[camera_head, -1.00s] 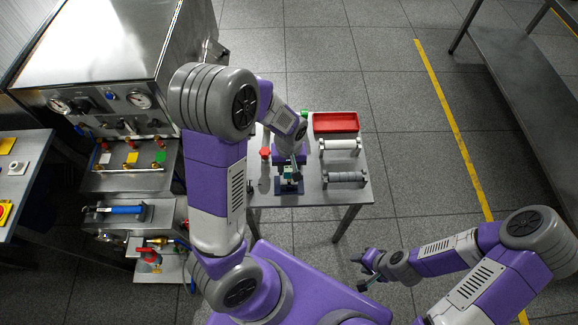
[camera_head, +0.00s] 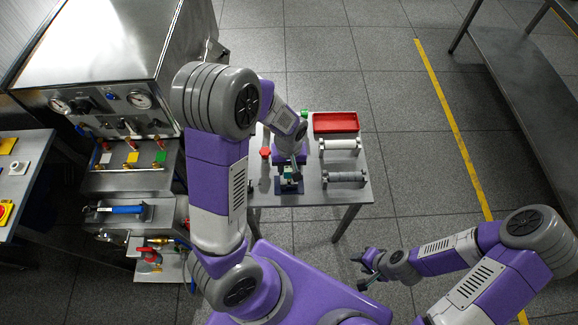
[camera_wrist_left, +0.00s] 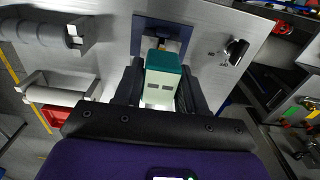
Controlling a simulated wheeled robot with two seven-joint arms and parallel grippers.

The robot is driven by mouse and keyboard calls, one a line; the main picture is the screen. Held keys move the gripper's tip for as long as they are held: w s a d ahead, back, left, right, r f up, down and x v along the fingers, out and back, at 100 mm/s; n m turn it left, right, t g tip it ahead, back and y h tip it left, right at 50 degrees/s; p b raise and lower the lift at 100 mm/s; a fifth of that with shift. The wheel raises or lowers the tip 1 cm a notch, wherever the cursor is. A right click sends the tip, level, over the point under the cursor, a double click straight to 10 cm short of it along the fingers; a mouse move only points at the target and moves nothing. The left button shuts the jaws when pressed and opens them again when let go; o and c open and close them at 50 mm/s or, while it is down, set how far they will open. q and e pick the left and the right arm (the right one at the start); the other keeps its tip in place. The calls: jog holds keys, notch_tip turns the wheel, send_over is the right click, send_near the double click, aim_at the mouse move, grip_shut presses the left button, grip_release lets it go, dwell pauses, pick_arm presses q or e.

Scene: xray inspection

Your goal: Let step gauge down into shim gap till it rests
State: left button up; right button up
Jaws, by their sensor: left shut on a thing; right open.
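The step gauge (camera_wrist_left: 162,82), a pale block with a dark green top, is between the fingers of my left gripper (camera_wrist_left: 155,92), which is shut on it. In the head view my left gripper (camera_head: 291,170) is over the dark blue fixture (camera_head: 289,187) near the front edge of the small table. In the left wrist view the blue plate of the fixture (camera_wrist_left: 142,36) shows just beyond the gauge. The shim gap is hidden, and I cannot tell whether the gauge touches it. My right gripper (camera_head: 369,276) is open and empty, away from the table.
On the small table (camera_head: 328,197) stand a red tray (camera_head: 336,122) and two roller-like cylinders on stands (camera_head: 340,145), (camera_head: 345,178). A red-topped item (camera_head: 265,153) is left of my gripper. A steel machine with gauges (camera_head: 100,70) stands at the left.

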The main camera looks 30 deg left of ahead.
pick_arm(q)
jog(key=shift+f+b, duration=0.9)
jog(key=shift+f, duration=0.3)
jog(key=shift+r, duration=0.3)
dwell(0.6)
jog(key=shift+r+p, duration=2.95)
jog(key=shift+d, duration=0.1)
